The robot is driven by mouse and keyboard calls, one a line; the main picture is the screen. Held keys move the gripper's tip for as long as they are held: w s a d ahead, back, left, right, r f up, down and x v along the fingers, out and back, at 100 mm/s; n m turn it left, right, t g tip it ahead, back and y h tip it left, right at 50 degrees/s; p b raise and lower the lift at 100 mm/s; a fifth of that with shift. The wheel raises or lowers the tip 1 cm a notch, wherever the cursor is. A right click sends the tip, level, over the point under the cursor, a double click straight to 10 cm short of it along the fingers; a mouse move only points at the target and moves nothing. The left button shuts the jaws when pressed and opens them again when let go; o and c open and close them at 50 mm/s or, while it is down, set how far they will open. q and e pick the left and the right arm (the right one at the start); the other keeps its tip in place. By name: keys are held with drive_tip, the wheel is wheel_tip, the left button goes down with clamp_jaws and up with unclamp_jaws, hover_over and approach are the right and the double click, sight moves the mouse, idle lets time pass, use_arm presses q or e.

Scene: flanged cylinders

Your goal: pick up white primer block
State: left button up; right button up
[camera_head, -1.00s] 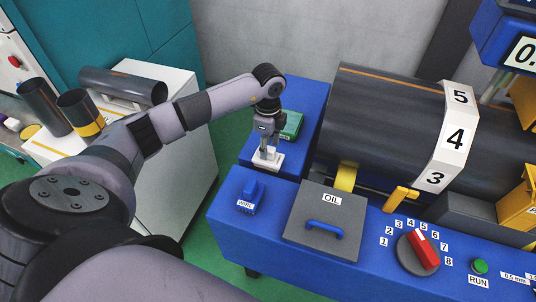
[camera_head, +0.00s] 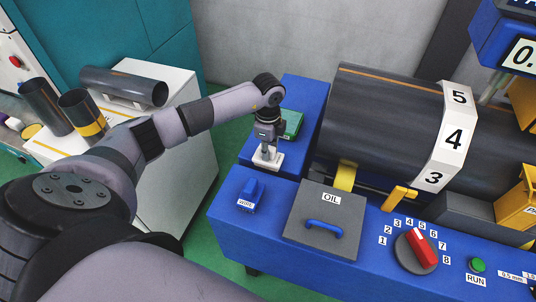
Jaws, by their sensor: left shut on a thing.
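The white primer block (camera_head: 271,161) is a small pale block on the blue bench top, left of the big dark cylinder. My left gripper (camera_head: 267,152) points down from above and is shut on the block's upper part. The fingers hide part of the block. I cannot tell whether the block's underside touches the bench. My right gripper is not in view.
A green block (camera_head: 291,124) stands just behind the gripper. A small blue block labelled WIPE (camera_head: 250,195) lies in front. The grey OIL lid (camera_head: 323,222) and the large dark cylinder (camera_head: 384,120) are to the right.

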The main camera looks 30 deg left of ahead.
use_arm(q)
clamp_jaws()
drive_tip(key=shift+r, duration=0.15)
drive_tip(key=shift+r, duration=0.2)
wheel_tip(320, 180, up, 19)
drive_tip(key=b, duration=0.3)
drive_tip(key=shift+r, duration=0.2)
